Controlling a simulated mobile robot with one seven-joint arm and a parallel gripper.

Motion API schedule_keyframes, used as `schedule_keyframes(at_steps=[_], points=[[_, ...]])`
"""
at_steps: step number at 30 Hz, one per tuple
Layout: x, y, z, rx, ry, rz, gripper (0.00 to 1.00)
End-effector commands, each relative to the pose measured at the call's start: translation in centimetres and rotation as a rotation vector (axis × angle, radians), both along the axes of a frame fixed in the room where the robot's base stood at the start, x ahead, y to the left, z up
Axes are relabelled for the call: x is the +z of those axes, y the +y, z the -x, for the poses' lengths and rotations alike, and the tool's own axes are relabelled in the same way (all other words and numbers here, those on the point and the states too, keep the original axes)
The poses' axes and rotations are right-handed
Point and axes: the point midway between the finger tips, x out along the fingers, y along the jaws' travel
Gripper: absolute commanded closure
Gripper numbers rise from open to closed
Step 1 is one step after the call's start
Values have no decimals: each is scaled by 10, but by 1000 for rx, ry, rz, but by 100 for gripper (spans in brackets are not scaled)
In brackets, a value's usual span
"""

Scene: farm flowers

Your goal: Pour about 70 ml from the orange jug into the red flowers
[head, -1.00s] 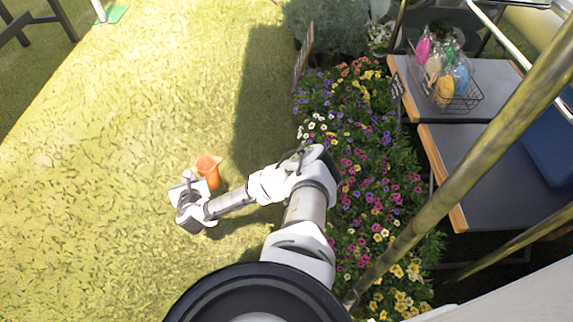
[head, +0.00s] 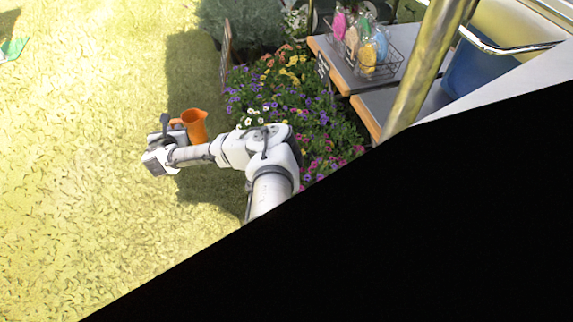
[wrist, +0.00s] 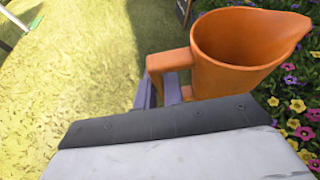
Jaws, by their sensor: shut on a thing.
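The orange jug (head: 195,126) is upright and held above the grass, left of the flower bed. My gripper (wrist: 160,90) is shut on the jug's handle in the wrist view. There the jug (wrist: 240,55) has its open mouth up and its spout toward the right. Only its orange inner wall shows; I cannot see any water. Red-orange flowers (head: 286,50) grow at the far end of the bed in the head view. Magenta-pink flowers (head: 318,163) are at the near end, partly behind my arm.
Purple, yellow and white flowers share the bed (head: 300,100). A small sign (head: 225,48) stands at its far left corner. Grey tables with a wire basket (head: 372,62) and a metal pole (head: 425,60) are on the right. Black covers the lower right. The grass (head: 90,150) is clear.

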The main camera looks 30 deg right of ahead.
Motion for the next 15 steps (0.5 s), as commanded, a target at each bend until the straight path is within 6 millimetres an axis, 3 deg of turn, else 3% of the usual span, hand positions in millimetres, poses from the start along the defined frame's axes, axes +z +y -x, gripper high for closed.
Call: schedule_keyframes(at_steps=[6, 15], points=[[41, -35, -33, -153, 0, -3, 100], [80, -96, -56, -399, 3, -2, 100]])
